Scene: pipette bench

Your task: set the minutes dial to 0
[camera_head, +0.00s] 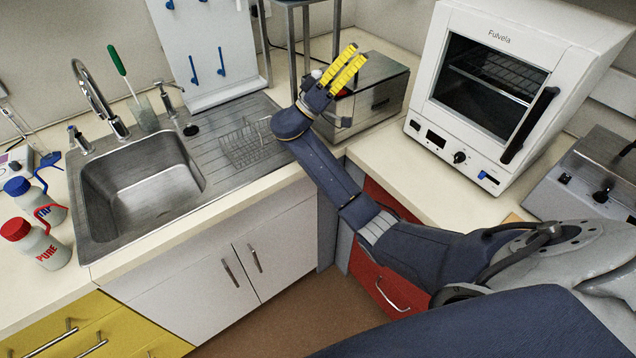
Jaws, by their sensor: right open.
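My right gripper (356,52) has two yellow fingers, parallel and apart, with nothing between them. It is raised in front of a stainless steel box (382,92) on the counter, and covers part of the box's left front. Whether the gripper touches the box I cannot tell. A small red spot shows beside the fingers; what it is I cannot tell. No dial marked as minutes can be read. A white oven (568,62) on the right has a black knob (459,157) on its lower panel; its markings are too small to read. My left gripper is out of view.
A steel sink (150,178) and wire rack (246,146) are to the left. Red-capped (48,252) and blue-capped (20,186) bottles stand at far left. Another device with a black knob (603,195) is at far right. Counter is clear before the oven.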

